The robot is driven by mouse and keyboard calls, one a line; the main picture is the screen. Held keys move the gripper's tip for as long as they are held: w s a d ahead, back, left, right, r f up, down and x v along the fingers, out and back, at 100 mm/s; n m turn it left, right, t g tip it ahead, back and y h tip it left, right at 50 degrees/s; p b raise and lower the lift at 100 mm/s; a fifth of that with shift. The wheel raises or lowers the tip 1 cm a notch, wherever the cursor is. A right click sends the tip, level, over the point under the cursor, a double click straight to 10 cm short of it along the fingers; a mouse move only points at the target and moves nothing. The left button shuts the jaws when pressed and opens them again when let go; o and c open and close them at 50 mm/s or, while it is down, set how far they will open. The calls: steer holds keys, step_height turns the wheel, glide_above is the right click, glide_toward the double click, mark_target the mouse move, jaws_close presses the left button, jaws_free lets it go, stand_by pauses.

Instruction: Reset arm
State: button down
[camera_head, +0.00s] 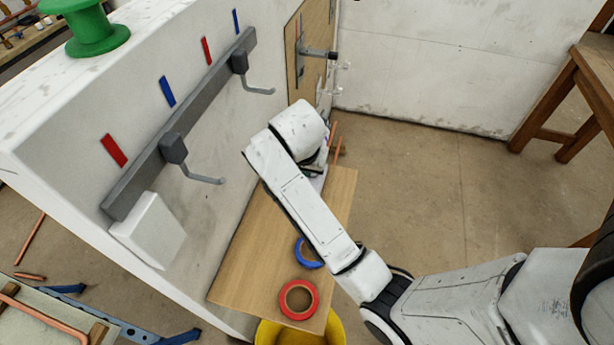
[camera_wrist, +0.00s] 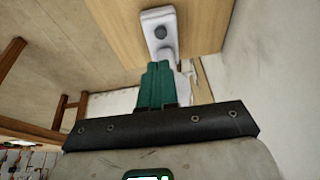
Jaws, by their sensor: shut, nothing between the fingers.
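My arm (camera_head: 310,205) reaches from the lower right across the wooden shelf, bent at its far end beside the white wall. The gripper itself is hidden behind the arm in the head view. In the wrist view my gripper (camera_wrist: 157,68) shows its green fingers closed together with nothing between them. Just beyond the fingertips is a white fitting with a grey round part (camera_wrist: 160,31) against a wooden surface (camera_wrist: 208,22). I cannot tell whether the fingers touch it.
The wooden shelf (camera_head: 245,270) holds a blue tape ring (camera_head: 308,252) and a red tape ring (camera_head: 299,299). A yellow bucket (camera_head: 335,330) stands below it. A grey rail (camera_head: 195,110) with hooks runs along the white wall. Open floor (camera_head: 430,170) lies right of the shelf.

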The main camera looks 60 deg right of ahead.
steer(key=shift+v, duration=0.85)
steer(key=s+a+f+n+y+b, duration=0.1)
steer(key=s+a+f+n+b, duration=0.1)
steer(key=s+a+f+n, duration=0.3)
steer(key=s+a+f+n+y+b, duration=0.2)
steer(key=s+a+f+n, duration=0.4)
steer(key=s+f, duration=0.3)
steer(key=s+n, duration=0.1)
steer(key=s, duration=0.3)
steer(key=shift+s+a+f+n+g, duration=0.2)
steer(key=shift+a+f+n+g, duration=0.1)
steer(key=shift+a+n, duration=0.1)
